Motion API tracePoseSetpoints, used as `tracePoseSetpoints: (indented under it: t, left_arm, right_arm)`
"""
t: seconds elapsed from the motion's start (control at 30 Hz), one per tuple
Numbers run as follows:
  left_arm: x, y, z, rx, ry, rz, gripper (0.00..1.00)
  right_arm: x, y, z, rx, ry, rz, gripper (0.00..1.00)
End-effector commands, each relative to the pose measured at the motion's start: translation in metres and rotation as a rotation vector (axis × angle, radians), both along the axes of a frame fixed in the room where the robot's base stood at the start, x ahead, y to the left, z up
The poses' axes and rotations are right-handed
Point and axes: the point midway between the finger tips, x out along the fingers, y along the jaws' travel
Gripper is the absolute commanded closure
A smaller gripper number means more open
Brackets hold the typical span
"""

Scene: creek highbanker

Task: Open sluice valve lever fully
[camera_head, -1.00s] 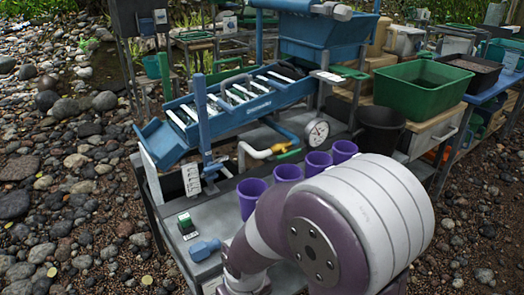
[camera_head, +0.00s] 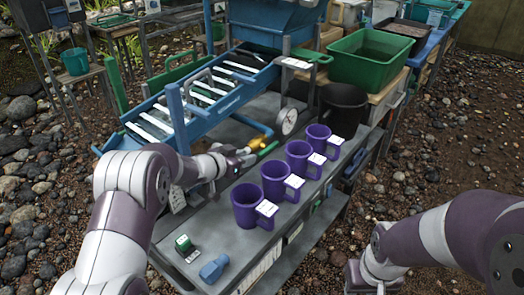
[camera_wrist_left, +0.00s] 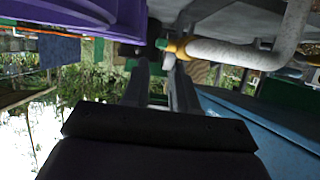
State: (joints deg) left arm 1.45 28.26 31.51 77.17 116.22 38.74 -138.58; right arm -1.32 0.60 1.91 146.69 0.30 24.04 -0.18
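The sluice valve has a yellow brass body (camera_head: 259,143) and a green lever (camera_head: 268,149), which points toward the lower left in the head view. My left gripper (camera_head: 246,156) is right beside the valve and covers part of it and its pipe. In the left wrist view, the two fingers (camera_wrist_left: 158,62) stand apart, with the brass valve body (camera_wrist_left: 177,46) and green lever end (camera_wrist_left: 162,44) just beyond their tips. I cannot tell whether a finger touches the lever. My right gripper (camera_head: 374,289) is low in the head view, its fingertips cut off by the frame edge.
Several purple cups with white tags (camera_head: 276,180) line the grey bench (camera_head: 228,238) close to my left gripper. A pressure gauge (camera_head: 287,121) stands behind the valve. The blue sluice (camera_head: 205,100) lies to the left. A blue fitting (camera_head: 214,267) sits at the front.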

Motion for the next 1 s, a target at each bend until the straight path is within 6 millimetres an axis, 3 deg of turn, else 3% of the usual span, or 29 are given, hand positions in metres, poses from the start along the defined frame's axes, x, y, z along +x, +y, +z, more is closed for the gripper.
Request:
tracePoseSetpoints:
  t: [0.1, 0.3, 0.77, 0.83, 0.87, 1.0]
  left_arm:
    - [0.022, -0.017, -0.012, 0.0, 0.002, -0.003, 0.72]
    - [0.045, -0.034, -0.023, 0.0, 0.001, -0.002, 0.72]
    - [0.055, -0.04, -0.028, 0.0, 0.002, 0.0, 0.72]
    - [0.055, -0.04, -0.028, 0.0, 0.002, 0.0, 0.95]
    - [0.055, -0.04, -0.028, 0.0, 0.002, 0.0, 1.0]
    - [0.055, -0.04, -0.028, 0.001, 0.003, 0.0, 1.0]
  right_arm:
    - [0.0, 0.0, 0.002, 0.0, 0.0, 0.0, 0.62]
    - [0.0, 0.0, 0.004, 0.0, 0.0, 0.0, 0.62]
    - [0.0, 0.0, 0.004, 0.0, 0.0, 0.0, 0.62]
    - [0.0, 0.0, 0.004, 0.0, 0.0, 0.0, 0.62]
    - [0.0, 0.0, 0.004, 0.0, 0.0, 0.0, 0.62]
    - [0.0, 0.0, 0.004, 0.0, 0.0, 0.0, 0.62]
